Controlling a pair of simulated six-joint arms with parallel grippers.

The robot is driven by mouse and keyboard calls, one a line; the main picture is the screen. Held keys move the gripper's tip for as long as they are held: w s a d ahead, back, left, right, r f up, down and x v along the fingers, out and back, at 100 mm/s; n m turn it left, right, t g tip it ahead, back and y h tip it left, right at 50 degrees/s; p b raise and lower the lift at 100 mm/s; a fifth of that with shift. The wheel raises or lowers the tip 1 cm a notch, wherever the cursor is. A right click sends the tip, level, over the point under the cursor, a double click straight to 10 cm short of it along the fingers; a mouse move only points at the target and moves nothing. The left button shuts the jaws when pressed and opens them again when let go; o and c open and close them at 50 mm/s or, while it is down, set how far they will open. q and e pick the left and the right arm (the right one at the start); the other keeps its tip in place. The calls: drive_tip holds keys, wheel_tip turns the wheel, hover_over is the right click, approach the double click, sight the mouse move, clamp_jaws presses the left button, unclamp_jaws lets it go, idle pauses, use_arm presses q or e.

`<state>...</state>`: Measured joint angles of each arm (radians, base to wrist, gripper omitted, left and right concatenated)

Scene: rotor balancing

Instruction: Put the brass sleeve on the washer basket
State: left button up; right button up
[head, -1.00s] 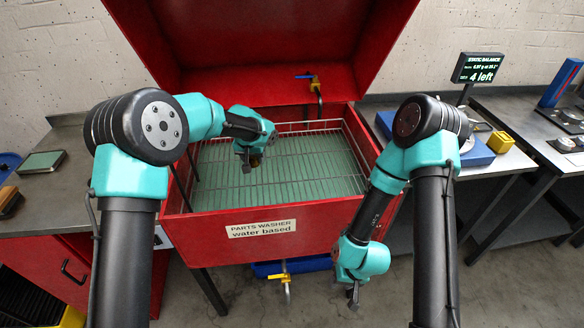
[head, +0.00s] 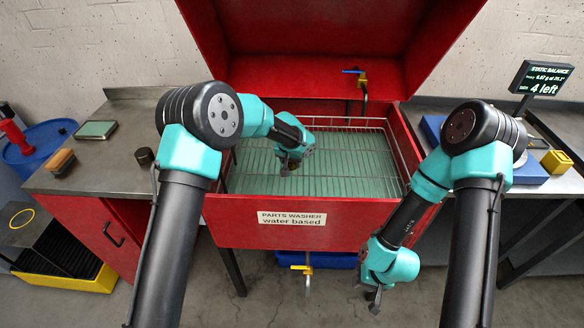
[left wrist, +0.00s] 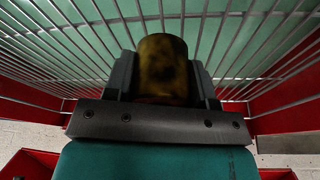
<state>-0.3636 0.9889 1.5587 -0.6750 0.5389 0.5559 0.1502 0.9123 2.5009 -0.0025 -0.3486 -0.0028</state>
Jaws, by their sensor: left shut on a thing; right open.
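The brass sleeve (left wrist: 163,66) is a dull, stained brass cylinder. In the left wrist view it sits between the jaws of my left gripper (left wrist: 165,88), which are shut on it. In the head view my left gripper (head: 288,168) is over the washer basket, and the sleeve is too small and dark there to make out well. The washer basket (head: 345,180) is a wire grid inside the red parts washer (head: 290,234). I cannot tell whether the sleeve touches the wires. My right gripper (head: 374,298) is open and empty, low in front of the washer.
The washer's red lid (head: 320,50) stands open behind the basket. A tap (head: 362,82) is at its back. A left bench (head: 110,165) holds a wooden brush (head: 61,162) and a small dark cylinder (head: 144,156). A balance display (head: 540,78) and a yellow block (head: 556,162) are to the right.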

sight(291, 167)
use_arm(q)
drive_tip(key=shift+f, duration=1.8)
drive_tip(key=shift+f, duration=0.15)
drive_tip(key=o, duration=1.2)
drive_tip(key=v, duration=1.2)
